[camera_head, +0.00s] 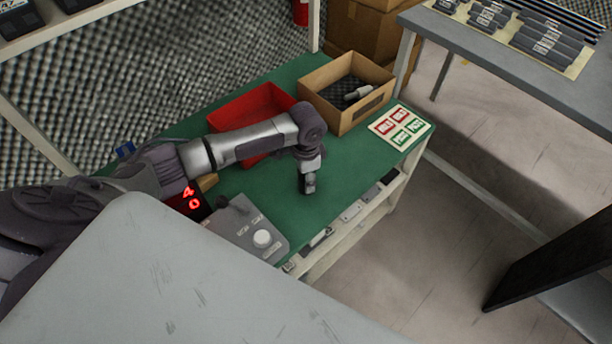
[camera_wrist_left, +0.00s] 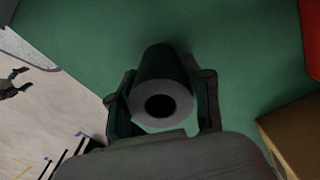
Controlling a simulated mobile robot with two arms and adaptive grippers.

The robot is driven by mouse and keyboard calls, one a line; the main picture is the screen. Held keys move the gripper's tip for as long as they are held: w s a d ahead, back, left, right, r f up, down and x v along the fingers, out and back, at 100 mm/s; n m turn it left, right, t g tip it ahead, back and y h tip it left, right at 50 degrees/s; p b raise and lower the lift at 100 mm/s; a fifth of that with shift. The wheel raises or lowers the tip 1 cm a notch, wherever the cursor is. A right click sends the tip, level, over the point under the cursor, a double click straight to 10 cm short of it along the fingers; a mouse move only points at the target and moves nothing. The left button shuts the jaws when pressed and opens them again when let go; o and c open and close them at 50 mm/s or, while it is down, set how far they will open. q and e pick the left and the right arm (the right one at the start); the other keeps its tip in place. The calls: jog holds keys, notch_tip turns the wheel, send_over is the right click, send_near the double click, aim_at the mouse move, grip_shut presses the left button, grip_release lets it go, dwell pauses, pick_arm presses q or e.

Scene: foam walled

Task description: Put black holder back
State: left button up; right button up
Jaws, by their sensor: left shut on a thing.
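My left gripper (camera_head: 309,178) points down over the green tabletop (camera_head: 262,195), near the table's front edge. In the left wrist view my left gripper (camera_wrist_left: 163,108) is shut on a black holder (camera_wrist_left: 166,66), a dark cylinder with a pale ring-shaped end and a dark hole. The holder sits between the two fingers with green surface behind it. In the head view the holder is too small to tell from the gripper. Whether it touches the table cannot be told. My right gripper is not in view.
A red bin (camera_head: 262,104) and a cardboard box (camera_head: 338,122) with a pale cylindrical part (camera_head: 358,92) inside stand at the back. A label card (camera_head: 400,126) lies at right. A grey control box (camera_head: 247,226) with a white knob and a red-digit display (camera_head: 190,200) stand at left.

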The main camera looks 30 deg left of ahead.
pick_arm(q)
jog(key=o, duration=1.2)
jog(key=shift+r, duration=0.1)
jog(key=shift+r, duration=0.35)
notch_tip(320, 180, up, 11)
jog(key=shift+r+p, duration=0.2)
jog(key=shift+p, duration=0.35)
jog(key=shift+f, duration=0.1)
